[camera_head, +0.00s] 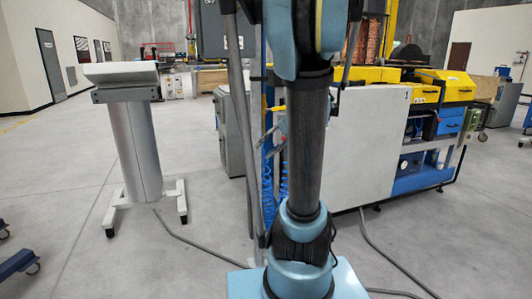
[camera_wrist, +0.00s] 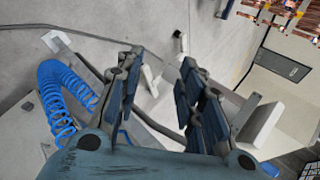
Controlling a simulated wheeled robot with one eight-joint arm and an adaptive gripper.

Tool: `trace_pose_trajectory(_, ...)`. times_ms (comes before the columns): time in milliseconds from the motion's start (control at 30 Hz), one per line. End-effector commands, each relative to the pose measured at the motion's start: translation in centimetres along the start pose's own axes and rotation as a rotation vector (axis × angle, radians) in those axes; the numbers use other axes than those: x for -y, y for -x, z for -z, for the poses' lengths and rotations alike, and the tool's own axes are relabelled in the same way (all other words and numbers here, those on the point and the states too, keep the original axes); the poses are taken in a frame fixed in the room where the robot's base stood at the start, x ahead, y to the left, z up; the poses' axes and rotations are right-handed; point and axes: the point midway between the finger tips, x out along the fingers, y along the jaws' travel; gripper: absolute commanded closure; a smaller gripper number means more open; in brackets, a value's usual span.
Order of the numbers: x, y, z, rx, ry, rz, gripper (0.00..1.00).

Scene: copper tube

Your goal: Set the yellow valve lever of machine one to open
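My gripper (camera_wrist: 162,60) shows in the wrist view with its two dark blue fingers apart and nothing between them. Beyond the gap are grey floor and parts of a white stand. In the head view my arm stands in the middle and my gripper cannot be made out. A machine with a large white panel (camera_head: 355,145) and yellow top covers (camera_head: 440,78) stands right of and behind my arm.
A grey console stand (camera_head: 138,150) is at the left on clear floor. A grey cabinet (camera_head: 230,130) stands just left of my arm. Blue coiled hose (camera_wrist: 65,100) lies left of my fingers in the wrist view. Copper tubes (camera_wrist: 285,12) show at its top right. Cables cross the floor.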

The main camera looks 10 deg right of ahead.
Motion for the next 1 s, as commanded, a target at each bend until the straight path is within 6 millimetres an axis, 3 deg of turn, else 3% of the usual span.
trace_pose_trajectory(233, -0.6, -0.6, -1.7, 0.005, 0.019, -0.049, 0.65)
trace_pose_trajectory(667, -0.7, -0.7, -1.8, 0.005, 0.021, -0.055, 0.65)
trace_pose_trajectory(867, 0.1, 0.5, 0.8, -0.005, -0.002, 0.01, 0.65)
trace_pose_trajectory(1000, 0.9, 2.4, 4.8, -0.025, -0.029, 0.114, 0.65)
